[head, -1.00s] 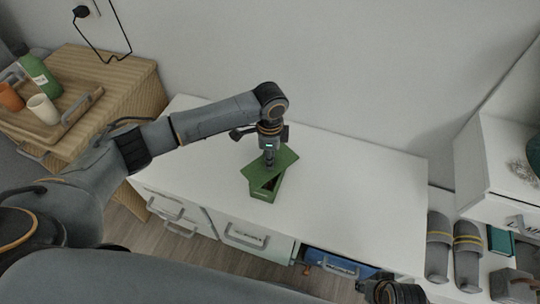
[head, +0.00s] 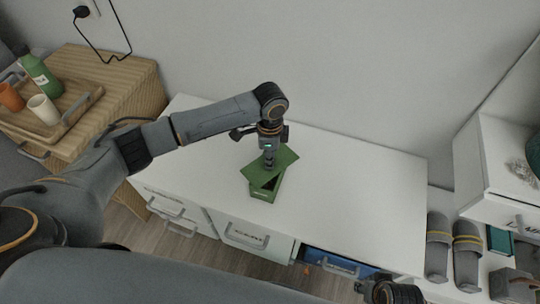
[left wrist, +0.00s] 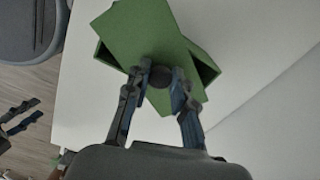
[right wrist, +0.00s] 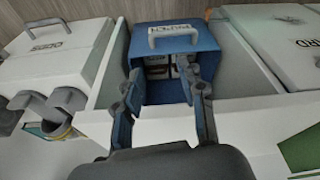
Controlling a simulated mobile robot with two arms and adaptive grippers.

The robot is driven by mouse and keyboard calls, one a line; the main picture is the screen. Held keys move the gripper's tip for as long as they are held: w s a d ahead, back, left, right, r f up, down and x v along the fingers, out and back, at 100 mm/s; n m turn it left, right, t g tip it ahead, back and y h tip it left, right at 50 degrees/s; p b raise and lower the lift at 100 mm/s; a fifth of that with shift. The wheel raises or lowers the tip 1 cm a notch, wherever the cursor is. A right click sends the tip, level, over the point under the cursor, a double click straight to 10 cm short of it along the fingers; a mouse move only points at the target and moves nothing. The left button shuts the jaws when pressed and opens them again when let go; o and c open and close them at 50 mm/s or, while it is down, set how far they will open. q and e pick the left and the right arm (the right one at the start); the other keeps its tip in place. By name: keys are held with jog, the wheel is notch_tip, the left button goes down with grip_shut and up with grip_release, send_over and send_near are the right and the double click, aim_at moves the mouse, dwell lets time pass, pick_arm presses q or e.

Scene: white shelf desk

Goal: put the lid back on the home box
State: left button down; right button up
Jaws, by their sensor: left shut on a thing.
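The green box (head: 264,195) stands on the white desktop, with part of its dark inside showing. Its green lid (head: 285,160) lies turned across the top of the box, its edges out of line with the rim. My left gripper (head: 269,164) is over the lid and shut on its dark round knob (left wrist: 160,76). In the left wrist view the lid (left wrist: 135,32) crosses the box (left wrist: 206,68), with dark openings at both sides. Whether the lid touches the rim is hard to tell. My right gripper (right wrist: 158,82) is open and empty, near the front drawer.
A white shelf unit with slippers (head: 438,248) stands at the right. A wooden cabinet with a tray, cups and a green bottle (head: 40,75) is at the left. The desktop (head: 350,190) right of the box is clear.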

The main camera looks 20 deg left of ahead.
jog(key=shift+f, duration=0.25)
jog(key=shift+w+f, duration=0.15)
jog(key=shift+f, duration=0.05)
jog(key=shift+f, duration=0.1)
pick_arm(q)
jog(key=shift+p, duration=0.3)
pick_arm(e)
jog(key=shift+s+f, duration=0.45)
jog(key=shift+f, duration=0.25)
jog(key=shift+s+f, duration=0.1)
jog(key=shift+f, duration=0.45)
jog(key=shift+w+r, duration=0.15)
jog(key=shift+w, duration=0.05)
jog(key=shift+f, duration=0.2)
